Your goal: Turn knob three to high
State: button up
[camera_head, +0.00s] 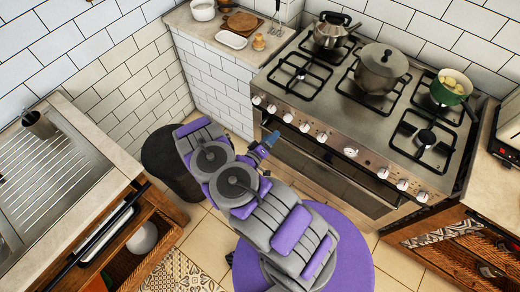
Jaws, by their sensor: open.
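The stove (335,85) has a row of round white knobs along its steel front edge. Counted from the left, the third knob (287,118) shows clear of my arm; its pointer is too small to read. The knob to its left (271,109) and the one to its right (304,127) are also visible. My gripper (273,137) is small in view, open and empty, at the end of my purple and grey arm. It appears just below and left of the third knob in the picture, apart from it; depth is hard to judge.
On the stove stand a kettle (331,30), a lidded steel pot (381,68) and a green pot (450,88) with food. The oven handle (325,165) juts out below the knobs. A counter with a sink (50,170) is at left. Some tiled floor (208,240) is free.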

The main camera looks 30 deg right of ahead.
jog(key=v, duration=0.7)
dwell(0.3)
